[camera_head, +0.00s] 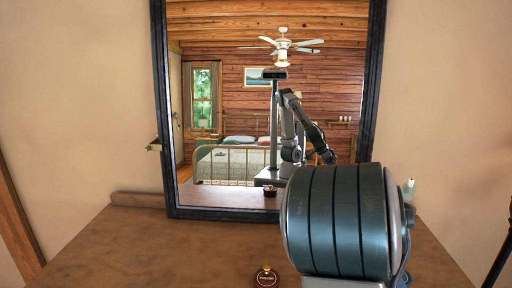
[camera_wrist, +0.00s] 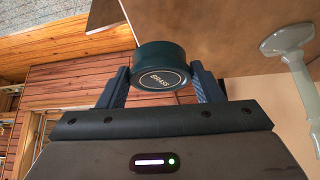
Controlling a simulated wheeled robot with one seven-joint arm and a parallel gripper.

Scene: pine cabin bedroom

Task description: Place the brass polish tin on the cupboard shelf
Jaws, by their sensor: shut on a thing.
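The brass polish tin (camera_wrist: 160,66) is a round dark green tin with a pale-ringed face lettered BRASS. In the wrist view, my gripper (camera_wrist: 160,76) has one finger on each side of the tin and is shut on it. A brown surface lies behind the tin in that view. In the head view, my large arm joint hides the gripper and the held tin. I cannot make out a cupboard shelf in either view.
A brown table top (camera_head: 190,250) stands against a beige wall. A dark-framed mirror (camera_head: 160,110) reflects the bedroom and my body. A small dark red labelled tin (camera_head: 265,277) sits at the front. A pale bottle-like object (camera_head: 408,189) stands at the right.

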